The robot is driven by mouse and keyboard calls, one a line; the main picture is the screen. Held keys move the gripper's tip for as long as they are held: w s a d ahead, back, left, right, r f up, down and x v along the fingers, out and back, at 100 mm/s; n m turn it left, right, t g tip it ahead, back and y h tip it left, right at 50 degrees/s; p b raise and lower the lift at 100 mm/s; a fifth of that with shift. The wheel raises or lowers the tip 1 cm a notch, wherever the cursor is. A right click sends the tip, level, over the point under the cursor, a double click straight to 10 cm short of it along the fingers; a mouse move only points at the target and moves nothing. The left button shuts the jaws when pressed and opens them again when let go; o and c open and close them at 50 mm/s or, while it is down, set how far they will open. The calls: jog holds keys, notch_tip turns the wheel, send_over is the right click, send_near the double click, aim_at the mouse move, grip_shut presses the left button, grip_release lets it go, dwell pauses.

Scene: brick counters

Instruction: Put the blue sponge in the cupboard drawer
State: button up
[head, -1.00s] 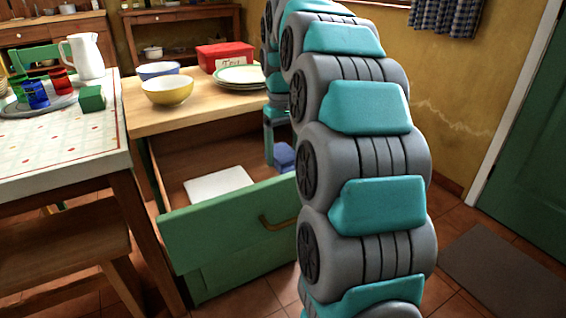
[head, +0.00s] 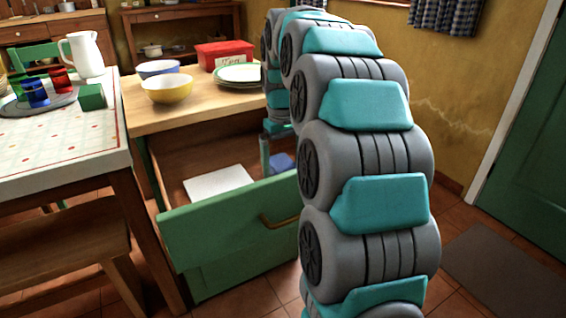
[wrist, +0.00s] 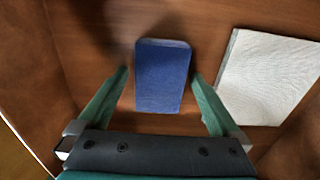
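The blue sponge (head: 283,162) lies in the open cupboard drawer (head: 225,225), near its right side. In the wrist view the sponge (wrist: 162,78) appears flat on the brown drawer floor (wrist: 100,35). My gripper (wrist: 159,73) is open above it, with one green finger on each side and a small gap to the sponge's edges. In the head view one finger (head: 265,156) shows beside the sponge. My arm hides the drawer's right end and most of the gripper.
A white flat item (head: 218,181) lies in the drawer, left of the sponge. Bowls (head: 166,88), plates (head: 239,74) and a red tin (head: 224,55) stand on the counter above. A table (head: 60,140) stands at left.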

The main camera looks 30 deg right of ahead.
aim_at(283, 164)
notch_tip(283, 164, up, 12)
jog(key=p, duration=0.1)
jog(key=shift+r, duration=0.2)
dwell(0.6)
jog(key=shift+c, duration=0.4)
dwell(0.8)
